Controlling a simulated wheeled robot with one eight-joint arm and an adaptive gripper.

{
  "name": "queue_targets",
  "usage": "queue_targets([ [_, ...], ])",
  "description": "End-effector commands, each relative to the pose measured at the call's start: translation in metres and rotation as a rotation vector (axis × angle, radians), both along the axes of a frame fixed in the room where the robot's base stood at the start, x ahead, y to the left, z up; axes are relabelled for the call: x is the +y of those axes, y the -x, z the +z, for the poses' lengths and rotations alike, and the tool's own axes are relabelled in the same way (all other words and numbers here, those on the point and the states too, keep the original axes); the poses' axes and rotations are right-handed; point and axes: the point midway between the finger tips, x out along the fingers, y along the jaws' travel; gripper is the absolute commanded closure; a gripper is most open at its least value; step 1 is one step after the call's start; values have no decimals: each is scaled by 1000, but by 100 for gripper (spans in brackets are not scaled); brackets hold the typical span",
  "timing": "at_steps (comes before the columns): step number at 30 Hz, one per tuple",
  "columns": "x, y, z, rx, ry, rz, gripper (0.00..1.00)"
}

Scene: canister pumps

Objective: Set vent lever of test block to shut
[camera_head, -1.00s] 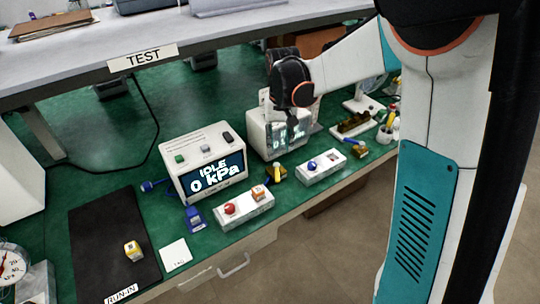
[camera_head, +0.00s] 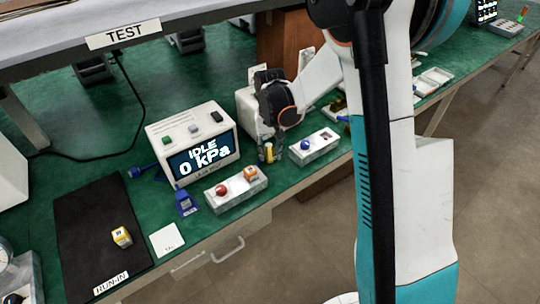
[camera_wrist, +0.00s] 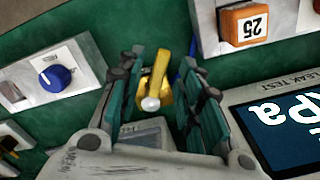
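A small brass-yellow block with a yellow lever (camera_wrist: 156,78) sits on the green bench. In the wrist view the lever stands between my fingers, its pale rounded end towards the camera. In the head view the yellow lever (camera_head: 268,152) is partly covered by my gripper (camera_head: 271,149). In the wrist view my gripper (camera_wrist: 162,66) is open, with one finger on each side of the lever and gaps visible. I cannot tell which lever position means shut.
A display unit (camera_head: 191,142) reading IDLE 0 kPa stands left of the lever. A white block with a red knob (camera_head: 235,188) and an orange cube (camera_head: 251,173) lies in front. A white block with a blue knob (camera_head: 316,146) lies to the right. A black mat (camera_head: 88,235) is at left.

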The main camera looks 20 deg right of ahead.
Motion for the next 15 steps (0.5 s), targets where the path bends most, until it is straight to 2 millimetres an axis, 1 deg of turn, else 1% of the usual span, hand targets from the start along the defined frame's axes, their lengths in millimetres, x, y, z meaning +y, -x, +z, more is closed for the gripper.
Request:
queue_targets([
  [1, 0, 0, -6, 0, 0, 0, 67],
  [4, 0, 0, -11, 0, 0, 0, 67],
  [14, 0, 0, -13, 0, 0, 0, 67],
  [15, 0, 0, -13, 0, 0, 0, 76],
])
